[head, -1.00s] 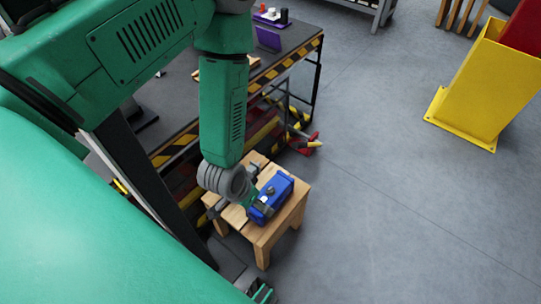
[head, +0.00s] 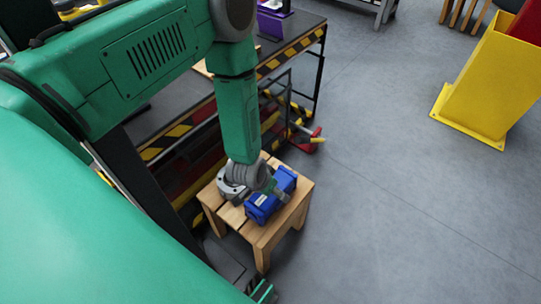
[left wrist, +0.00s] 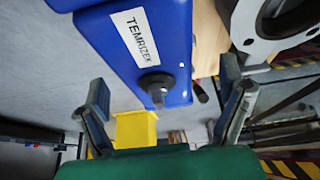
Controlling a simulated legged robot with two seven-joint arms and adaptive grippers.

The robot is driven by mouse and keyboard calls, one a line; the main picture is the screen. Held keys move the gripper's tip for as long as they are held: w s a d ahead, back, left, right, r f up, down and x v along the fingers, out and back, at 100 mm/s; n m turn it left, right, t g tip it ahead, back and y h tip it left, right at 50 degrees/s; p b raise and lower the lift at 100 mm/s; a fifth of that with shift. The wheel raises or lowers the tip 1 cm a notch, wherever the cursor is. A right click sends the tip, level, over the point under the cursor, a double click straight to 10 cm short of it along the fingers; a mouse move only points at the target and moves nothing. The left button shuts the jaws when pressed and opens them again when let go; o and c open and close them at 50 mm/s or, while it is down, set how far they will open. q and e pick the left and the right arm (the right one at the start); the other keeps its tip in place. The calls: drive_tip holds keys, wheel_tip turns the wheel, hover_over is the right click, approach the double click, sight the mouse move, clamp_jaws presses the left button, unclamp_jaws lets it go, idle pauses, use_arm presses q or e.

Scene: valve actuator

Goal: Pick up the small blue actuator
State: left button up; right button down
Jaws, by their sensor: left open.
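The small blue actuator (head: 257,211) lies on a small wooden stool (head: 262,236) in the head view. In the left wrist view the blue actuator (left wrist: 174,42) fills the upper middle, with a white label reading "TEMRIZEK" and a dark round stub on its face. My left gripper (head: 276,190) is over the actuator in the head view and hides part of it. In the left wrist view the left gripper (left wrist: 165,106) is open, its fingers spread wide below the stub. Nothing is held between them. My right gripper is not in view.
A grey metal flanged part (head: 232,190) sits on the stool beside the actuator; it also shows in the left wrist view (left wrist: 246,20). A dark workbench (head: 190,105) with a striped edge stands behind the stool. A yellow bin (head: 480,85) stands far right. Floor between is clear.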

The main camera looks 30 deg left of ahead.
use_arm(q)
drive_tip(key=x, duration=0.1)
drive_tip(key=b+x, duration=0.1)
drive_tip(key=x, duration=0.1)
drive_tip(key=shift+w+d+f, duration=0.1)
drive_tip(key=shift+d, duration=0.2)
drive_tip(key=shift+a, duration=0.1)
drive_tip(key=shift+c, duration=0.4)
drive_tip(key=shift+a, duration=0.15)
drive_tip(key=c, duration=1.7)
drive_tip(key=shift+w, duration=0.1)
